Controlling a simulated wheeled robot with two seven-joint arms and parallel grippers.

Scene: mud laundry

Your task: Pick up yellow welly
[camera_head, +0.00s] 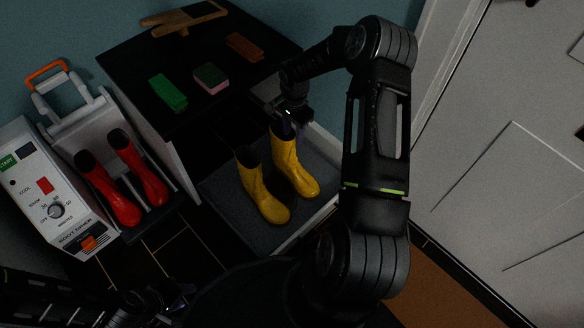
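Two yellow wellies stand upright side by side on a grey tray (222,198). The left yellow welly (258,188) is clear of my grippers. The right yellow welly (293,170) has my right gripper (286,127) pointing down at the top of its shaft. The fingers overlap the opening, and I cannot tell whether they grip the rim. My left gripper (178,300) is low at the bottom left, dark and partly lost in shadow, away from the wellies. Its opening is unclear.
A boot dryer (52,192) with two red wellies (110,190) stands at the left. A black bench (130,62) behind holds a green brush (168,92), a pink-green sponge (211,77), a brown block (244,47) and a wooden item (180,20). A white door (500,150) is right.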

